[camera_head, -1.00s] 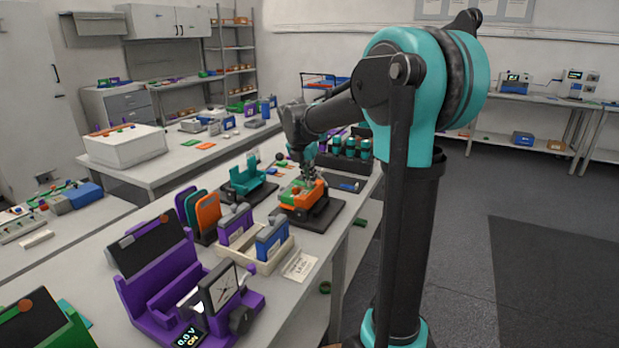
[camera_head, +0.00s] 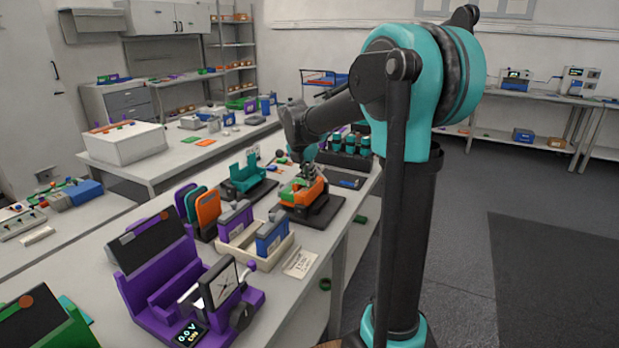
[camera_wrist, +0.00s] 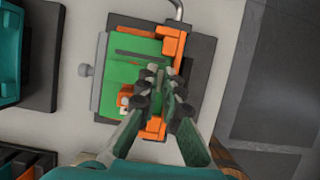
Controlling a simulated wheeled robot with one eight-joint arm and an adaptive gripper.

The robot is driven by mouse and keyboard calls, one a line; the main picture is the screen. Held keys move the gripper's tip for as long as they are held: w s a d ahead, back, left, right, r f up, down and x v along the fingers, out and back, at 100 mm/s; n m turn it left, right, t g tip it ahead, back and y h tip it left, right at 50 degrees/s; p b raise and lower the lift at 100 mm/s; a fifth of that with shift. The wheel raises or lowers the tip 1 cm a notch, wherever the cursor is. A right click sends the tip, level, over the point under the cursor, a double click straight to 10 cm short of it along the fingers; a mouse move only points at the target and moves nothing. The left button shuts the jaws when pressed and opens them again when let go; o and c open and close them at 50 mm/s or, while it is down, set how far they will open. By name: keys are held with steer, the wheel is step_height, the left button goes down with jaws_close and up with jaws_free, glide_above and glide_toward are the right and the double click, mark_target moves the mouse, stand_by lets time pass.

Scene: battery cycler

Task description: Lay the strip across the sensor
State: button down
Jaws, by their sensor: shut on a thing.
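A fixture with a green plate (camera_wrist: 118,75) and an orange bar (camera_wrist: 174,45) sits on a dark base (camera_wrist: 200,60) in the wrist view. The fixture, orange and green (camera_head: 303,190), also shows in the head view on the near bench. My gripper (camera_wrist: 160,78) is over the fixture, beside the orange bar, with its fingertips close together on a thin, dark piece. The fingers hide most of this piece, and I cannot tell whether it is the strip or whether it touches the plate. I cannot make out the sensor for certain.
A teal holder (camera_head: 247,175) stands left of the fixture. A tray (camera_head: 262,262) with purple and blue blocks stands in front, and a purple stand with a dial (camera_head: 222,285) is nearer. Dark cylinders with teal bands (camera_head: 350,146) stand behind the fixture. The bench edge is close on the right.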

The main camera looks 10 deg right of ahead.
steer(key=shift+f, duration=0.1)
steer(key=c, duration=1.6)
jaws_free()
steer(key=v, duration=1.2)
